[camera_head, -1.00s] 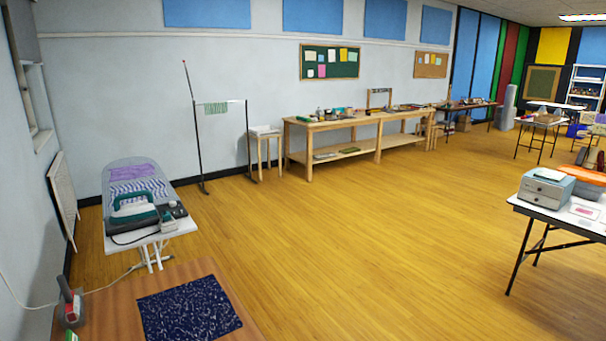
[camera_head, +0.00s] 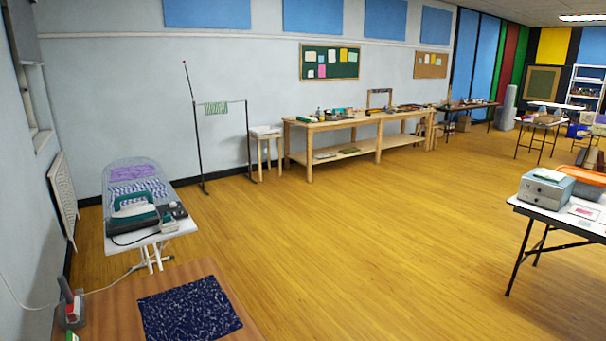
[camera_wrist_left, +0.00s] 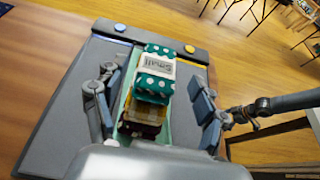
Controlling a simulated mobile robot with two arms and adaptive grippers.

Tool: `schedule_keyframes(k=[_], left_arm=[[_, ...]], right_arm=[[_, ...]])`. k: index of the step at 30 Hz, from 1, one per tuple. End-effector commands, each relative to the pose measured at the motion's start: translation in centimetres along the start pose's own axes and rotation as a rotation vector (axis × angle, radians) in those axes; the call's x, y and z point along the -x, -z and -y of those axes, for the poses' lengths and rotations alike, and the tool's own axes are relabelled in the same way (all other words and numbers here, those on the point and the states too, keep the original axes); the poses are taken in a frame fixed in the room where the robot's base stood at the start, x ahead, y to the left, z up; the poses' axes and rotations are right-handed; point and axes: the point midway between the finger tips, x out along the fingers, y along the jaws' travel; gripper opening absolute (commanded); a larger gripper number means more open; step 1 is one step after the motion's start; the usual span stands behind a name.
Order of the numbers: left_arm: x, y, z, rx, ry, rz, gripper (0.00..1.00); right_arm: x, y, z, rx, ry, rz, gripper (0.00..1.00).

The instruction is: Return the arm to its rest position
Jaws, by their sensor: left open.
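My left gripper (camera_wrist_left: 153,82) shows in the left wrist view with its fingers apart, one on each side of a small stack of folded fabric. The top piece is a green, white-dotted bundle (camera_wrist_left: 155,85) with a pale label reading "Small". Yellowish and dark patterned fabric (camera_wrist_left: 141,128) shows below it. The stack sits on a flat grey board (camera_wrist_left: 62,110) with a blue and an orange button at its far edge. I cannot tell whether the fingers touch the fabric. Neither gripper shows in the head view, and my right gripper is not seen.
In the head view a wooden table (camera_head: 110,310) at the bottom left bears a dark blue speckled cloth (camera_head: 190,309). An ironing board with an iron (camera_head: 132,207) stands behind it. A white table (camera_head: 560,217) is at the right. The middle floor is clear.

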Motion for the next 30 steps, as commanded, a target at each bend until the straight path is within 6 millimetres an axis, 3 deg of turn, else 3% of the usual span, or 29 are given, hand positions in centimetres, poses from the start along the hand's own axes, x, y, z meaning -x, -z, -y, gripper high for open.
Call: schedule_keyframes(k=[15, 16, 22, 30], left_arm=[[-7.7, -0.4, 0.0, -0.002, 0.002, 0.001, 0.71], [-7.6, 0.0, 0.0, -0.003, 0.001, -0.001, 0.71], [-6.2, -2.9, -0.1, -0.009, 0.001, 0.000, 0.71], [-3.4, -6.0, 3.3, -0.003, 0.005, -0.001, 0.71]], right_arm=[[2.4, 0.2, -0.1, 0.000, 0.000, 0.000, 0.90], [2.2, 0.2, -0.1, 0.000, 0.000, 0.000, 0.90], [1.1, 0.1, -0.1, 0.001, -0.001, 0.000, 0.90], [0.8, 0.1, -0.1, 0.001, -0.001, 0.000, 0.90]])
